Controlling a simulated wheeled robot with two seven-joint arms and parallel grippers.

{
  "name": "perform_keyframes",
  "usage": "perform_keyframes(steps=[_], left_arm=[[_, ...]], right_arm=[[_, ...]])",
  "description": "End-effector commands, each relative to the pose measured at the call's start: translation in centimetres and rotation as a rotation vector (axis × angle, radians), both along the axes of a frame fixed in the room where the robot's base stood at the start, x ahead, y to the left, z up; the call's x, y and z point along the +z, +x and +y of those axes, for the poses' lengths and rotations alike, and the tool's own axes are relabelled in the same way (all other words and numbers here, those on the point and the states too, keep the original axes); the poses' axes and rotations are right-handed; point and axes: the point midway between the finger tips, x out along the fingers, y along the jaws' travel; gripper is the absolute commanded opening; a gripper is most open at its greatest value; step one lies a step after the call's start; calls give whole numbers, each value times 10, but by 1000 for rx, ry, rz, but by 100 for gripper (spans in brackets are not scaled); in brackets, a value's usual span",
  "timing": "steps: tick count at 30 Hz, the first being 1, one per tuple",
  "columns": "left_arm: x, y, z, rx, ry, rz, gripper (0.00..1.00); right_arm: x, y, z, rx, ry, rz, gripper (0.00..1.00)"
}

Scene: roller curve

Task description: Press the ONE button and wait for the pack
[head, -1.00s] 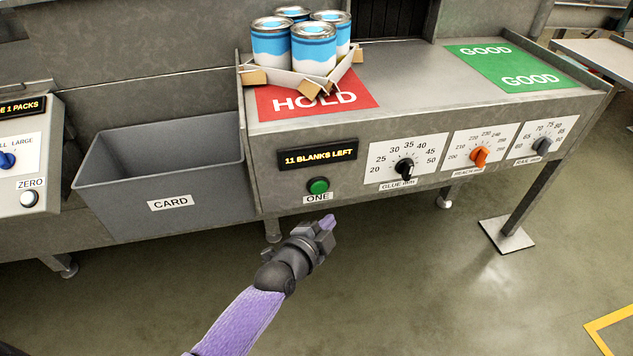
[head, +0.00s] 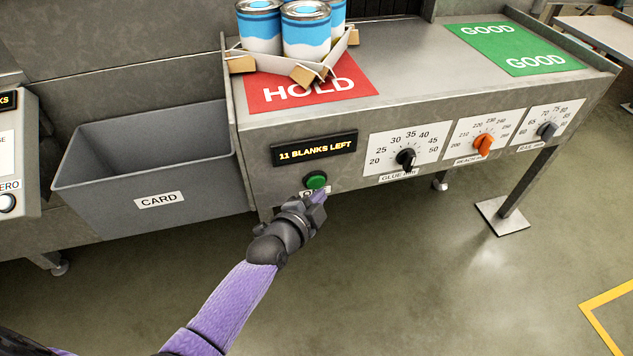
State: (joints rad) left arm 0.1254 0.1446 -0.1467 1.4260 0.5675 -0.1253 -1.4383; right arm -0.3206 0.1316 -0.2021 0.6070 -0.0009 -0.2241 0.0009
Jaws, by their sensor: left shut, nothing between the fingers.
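The green ONE button (head: 316,180) is on the front panel, below a display (head: 314,148) reading "11 BLANKS LEFT". My left gripper (head: 318,197) is shut and empty, with its purple fingertips just below the button and covering most of the ONE label. I cannot tell whether the fingertips touch the button. A pack of several blue and white cans (head: 306,32) stands in an open, unfolded card tray (head: 327,66) on the red HOLD mat (head: 345,92). My right gripper is not in view.
A grey CARD bin (head: 95,190) is to the left. Glue, reach and rail dials (head: 405,158) line the panel to the right of the button. A green GOOD mat (head: 515,50) lies empty at the bench's right end.

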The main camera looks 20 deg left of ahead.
Motion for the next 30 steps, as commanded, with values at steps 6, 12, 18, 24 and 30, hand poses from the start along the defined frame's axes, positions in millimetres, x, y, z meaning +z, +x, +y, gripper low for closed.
perform_keyframes(steps=[6,12,18,24,30], left_arm=[[0,0,0,0,0,0,0],[0,0,0,0,0,0,0],[0,0,0,0,0,0,0],[0,0,0,0,0,0,0],[0,0,0,0,0,0,0]], right_arm=[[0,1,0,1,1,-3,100],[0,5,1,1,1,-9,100],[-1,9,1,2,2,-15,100],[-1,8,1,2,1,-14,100],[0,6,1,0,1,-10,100]])
